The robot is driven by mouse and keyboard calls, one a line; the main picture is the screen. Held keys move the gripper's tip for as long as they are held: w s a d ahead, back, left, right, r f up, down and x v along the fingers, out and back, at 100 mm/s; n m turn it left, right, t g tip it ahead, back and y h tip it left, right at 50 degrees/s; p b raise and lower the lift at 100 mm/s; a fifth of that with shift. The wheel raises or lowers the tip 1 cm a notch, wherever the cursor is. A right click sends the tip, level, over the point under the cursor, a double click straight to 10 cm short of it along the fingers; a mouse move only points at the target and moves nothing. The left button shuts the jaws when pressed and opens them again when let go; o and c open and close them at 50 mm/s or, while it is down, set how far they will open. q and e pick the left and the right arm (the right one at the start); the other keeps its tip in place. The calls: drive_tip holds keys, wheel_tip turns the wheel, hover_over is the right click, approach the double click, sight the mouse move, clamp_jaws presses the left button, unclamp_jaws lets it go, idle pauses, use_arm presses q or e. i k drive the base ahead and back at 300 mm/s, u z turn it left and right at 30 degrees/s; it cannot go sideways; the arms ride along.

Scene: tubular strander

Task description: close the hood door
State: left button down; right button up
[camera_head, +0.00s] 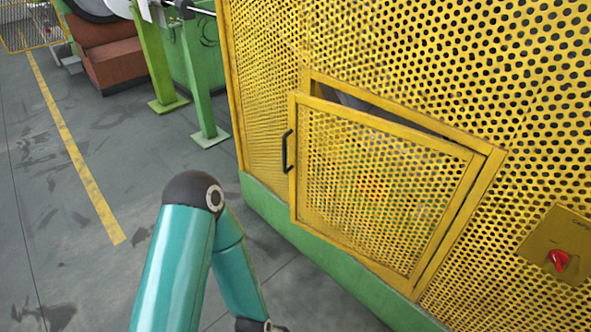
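The hood door (375,190) is a yellow perforated panel in a yellow frame, set in the perforated hood (440,60). It stands ajar: its left edge is swung out from the opening, and a dark gap shows along the top. Its right edge lies close to the opening's frame. A black bar handle (287,151) is on the door's left edge. One of my teal arms reaches up in front, left of the door, and bends down again toward the bottom edge. Its gripper is out of the picture. Nothing of mine visibly touches the door or handle.
A green base (300,240) runs below the hood. A red switch (558,260) on a yellow plate is at the right. Green machine legs (203,100) and a reddish-brown block (112,62) stand at the back left. The grey floor with a yellow line (75,150) is clear at left.

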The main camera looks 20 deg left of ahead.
sight(475, 160)
drive_tip(key=z, duration=0.05)
drive_tip(key=i, duration=0.9)
drive_tip(key=u, duration=0.05)
